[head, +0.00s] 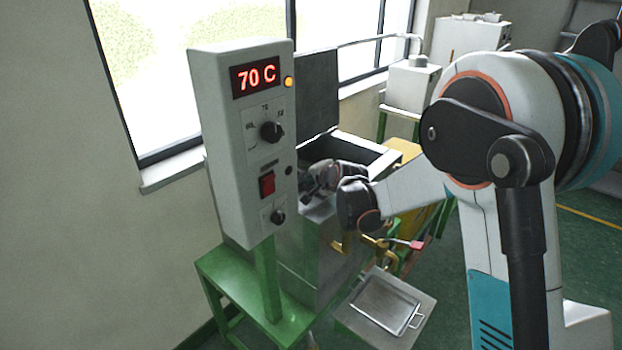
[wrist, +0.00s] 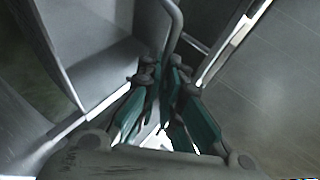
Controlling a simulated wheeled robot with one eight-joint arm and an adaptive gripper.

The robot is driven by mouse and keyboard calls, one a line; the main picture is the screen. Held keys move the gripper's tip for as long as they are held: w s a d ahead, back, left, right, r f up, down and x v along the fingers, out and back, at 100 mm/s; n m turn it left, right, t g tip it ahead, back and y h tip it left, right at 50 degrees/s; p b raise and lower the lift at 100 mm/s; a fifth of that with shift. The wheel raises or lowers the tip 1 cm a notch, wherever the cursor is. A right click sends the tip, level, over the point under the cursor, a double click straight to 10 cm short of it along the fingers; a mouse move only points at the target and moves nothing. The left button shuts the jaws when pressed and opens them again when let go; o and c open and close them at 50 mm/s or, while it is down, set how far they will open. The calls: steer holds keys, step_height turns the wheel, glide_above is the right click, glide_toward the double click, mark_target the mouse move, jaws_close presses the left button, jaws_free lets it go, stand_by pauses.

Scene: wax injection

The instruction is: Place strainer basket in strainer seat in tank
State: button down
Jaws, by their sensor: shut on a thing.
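The tank (head: 330,240) is a grey metal box with its dark lid (head: 318,92) raised at the back. My gripper (head: 310,196) is at the tank's open top, partly hidden by the control box and my own arm. In the wrist view my gripper (wrist: 165,80) has its teal fingers shut on a thin grey bent rod (wrist: 172,32), which looks like the handle of the strainer basket. The basket's body cannot be made out in either view. Smooth grey walls (wrist: 95,45) lie to the left of the fingers. The strainer seat cannot be made out.
A control box (head: 243,140) reading 70 C stands in front of the tank's left side. A green stand (head: 235,285) carries the tank. Brass valves (head: 372,243) stick out at its front, above a small table with a metal tray (head: 362,312). A bright rim (wrist: 225,50) runs right of the fingers.

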steer(key=c, duration=1.8)
jaws_free()
steer(key=s+d+r+n+h+p, duration=0.1)
steer(key=s+d+r+n, duration=0.1)
steer(key=s+d+r, duration=0.45)
steer(key=s+d+r+n+g+h+p, duration=0.1)
steer(key=s+d+r, duration=0.15)
steer(key=s, duration=0.75)
steer(key=s+d+r+n+p, duration=0.1)
steer(key=s+d+r+n, duration=0.1)
steer(key=s+d+r, duration=0.45)
steer(key=s+d+f+n+g+h, duration=0.1)
steer(key=s+d, duration=0.1)
steer(key=s, duration=0.5)
steer(key=s+d+f+n+h, duration=0.1)
steer(key=s+d+f+n, duration=0.1)
steer(key=s, duration=0.5)
steer(key=s+d+f+n+g+h, duration=0.1)
steer(key=s+d+n, duration=0.1)
steer(key=s, duration=0.5)
steer(key=shift+d+f+g, duration=0.3)
steer(key=shift+d+f, duration=0.05)
steer(key=shift+d, duration=0.5)
steer(key=shift+f+b, duration=0.1)
steer(key=shift+b, duration=0.2)
